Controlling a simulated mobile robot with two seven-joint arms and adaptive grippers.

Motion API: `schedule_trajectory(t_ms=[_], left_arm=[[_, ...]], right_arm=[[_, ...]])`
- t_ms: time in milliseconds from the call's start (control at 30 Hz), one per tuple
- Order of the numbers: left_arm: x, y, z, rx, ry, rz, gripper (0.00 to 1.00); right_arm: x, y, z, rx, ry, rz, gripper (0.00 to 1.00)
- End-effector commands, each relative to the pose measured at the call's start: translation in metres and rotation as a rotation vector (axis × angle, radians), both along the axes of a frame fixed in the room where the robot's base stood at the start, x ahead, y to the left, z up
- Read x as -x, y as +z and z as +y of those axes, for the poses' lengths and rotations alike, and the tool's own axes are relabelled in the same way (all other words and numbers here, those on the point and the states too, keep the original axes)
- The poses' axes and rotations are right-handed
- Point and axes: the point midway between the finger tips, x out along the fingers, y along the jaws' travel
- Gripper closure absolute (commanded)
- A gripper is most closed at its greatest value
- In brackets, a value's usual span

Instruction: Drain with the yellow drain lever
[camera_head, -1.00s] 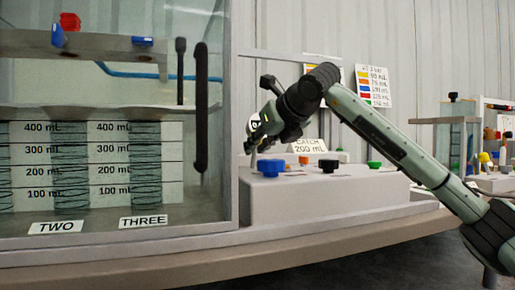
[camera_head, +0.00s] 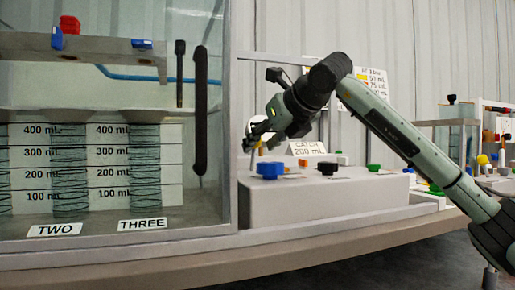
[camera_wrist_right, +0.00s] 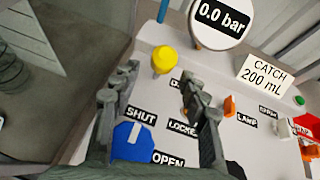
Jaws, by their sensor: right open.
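The yellow knob (camera_wrist_right: 164,60) stands on the light grey panel in the right wrist view, just beyond my fingertips and below the round gauge. Whether this knob is the drain lever's end I cannot tell for sure. My right gripper (camera_wrist_right: 158,78) is open and empty, its two fingers spread on either side of the line to the knob, with no contact visible. In the head view my right gripper (camera_head: 256,142) hangs over the back left of the panel box (camera_head: 330,200) and largely hides the yellow knob. My left gripper is not in view.
A blue knob (camera_wrist_right: 132,142) labelled SHUT and OPEN sits below my fingers; it also shows in the head view (camera_head: 270,169). The gauge (camera_wrist_right: 220,14) reads 0.0 bar. A CATCH 200 mL sign (camera_wrist_right: 266,75) stands behind. A glass tank (camera_head: 110,215) stands to the left.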

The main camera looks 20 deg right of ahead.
Motion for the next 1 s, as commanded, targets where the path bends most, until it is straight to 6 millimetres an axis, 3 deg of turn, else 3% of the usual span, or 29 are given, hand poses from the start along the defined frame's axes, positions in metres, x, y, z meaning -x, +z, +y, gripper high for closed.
schedule_trajectory(t_ms=[200,400,600,1000], left_arm=[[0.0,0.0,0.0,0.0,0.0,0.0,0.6],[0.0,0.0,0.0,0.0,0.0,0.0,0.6],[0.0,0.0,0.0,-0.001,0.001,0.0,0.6],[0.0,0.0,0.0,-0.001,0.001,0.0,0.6]], right_arm=[[0.043,0.024,-0.009,0.0,-0.001,-0.005,0.55],[0.069,0.037,-0.013,-0.001,-0.001,-0.003,0.55],[0.079,0.041,-0.015,0.0,-0.001,0.0,0.55],[0.079,0.041,-0.015,-0.001,0.0,0.0,0.55]])
